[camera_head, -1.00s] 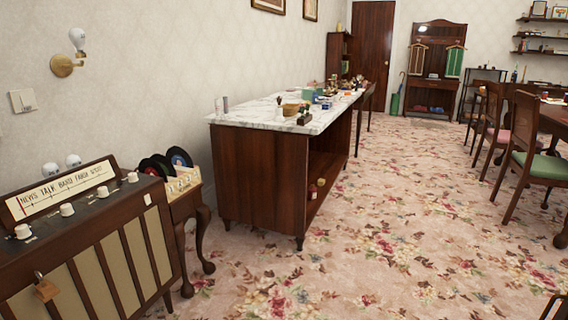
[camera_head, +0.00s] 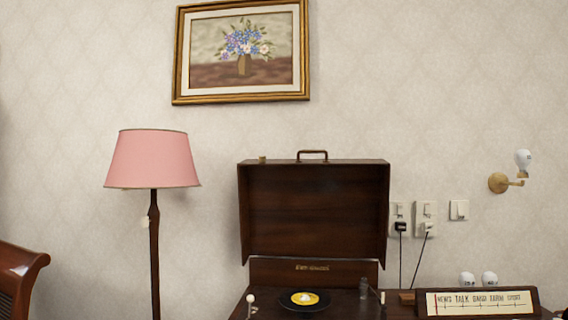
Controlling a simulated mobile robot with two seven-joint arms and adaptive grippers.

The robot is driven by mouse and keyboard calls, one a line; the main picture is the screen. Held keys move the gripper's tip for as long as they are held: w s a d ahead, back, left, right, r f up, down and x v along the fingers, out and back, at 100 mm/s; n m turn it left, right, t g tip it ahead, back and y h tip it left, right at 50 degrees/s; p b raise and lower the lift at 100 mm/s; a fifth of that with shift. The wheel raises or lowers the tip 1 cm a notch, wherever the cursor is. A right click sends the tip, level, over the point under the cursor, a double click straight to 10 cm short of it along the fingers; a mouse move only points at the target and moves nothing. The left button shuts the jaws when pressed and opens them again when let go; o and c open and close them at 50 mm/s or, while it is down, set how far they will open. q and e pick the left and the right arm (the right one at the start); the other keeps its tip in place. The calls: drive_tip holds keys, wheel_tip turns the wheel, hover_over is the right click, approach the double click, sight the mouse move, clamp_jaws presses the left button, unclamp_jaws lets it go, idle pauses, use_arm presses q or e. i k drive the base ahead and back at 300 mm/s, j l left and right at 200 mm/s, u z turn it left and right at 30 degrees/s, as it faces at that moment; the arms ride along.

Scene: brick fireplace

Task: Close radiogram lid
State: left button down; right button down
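The radiogram lid (camera_head: 315,208) stands open and upright, a dark brown wooden box shape with a handle (camera_head: 312,155) on its top edge. Below it is the radiogram body (camera_head: 290,270), with a black record with a yellow label (camera_head: 303,300) on its deck. The lower part of the radiogram is cut off by the bottom of the view. Neither of my grippers shows.
A floor lamp with a pink shade (camera_head: 153,160) stands left of the radiogram. A radio with a lit dial (camera_head: 480,302) is close on its right. Wall sockets with plugged-in cords (camera_head: 412,220) are behind. A dark wooden chair or bench end (camera_head: 20,275) shows at the lower left.

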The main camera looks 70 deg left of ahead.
sight(297, 207)
drive_tip(key=j+u, duration=0.15)
drive_tip(key=u, duration=1.55)
drive_tip(key=l, duration=0.05)
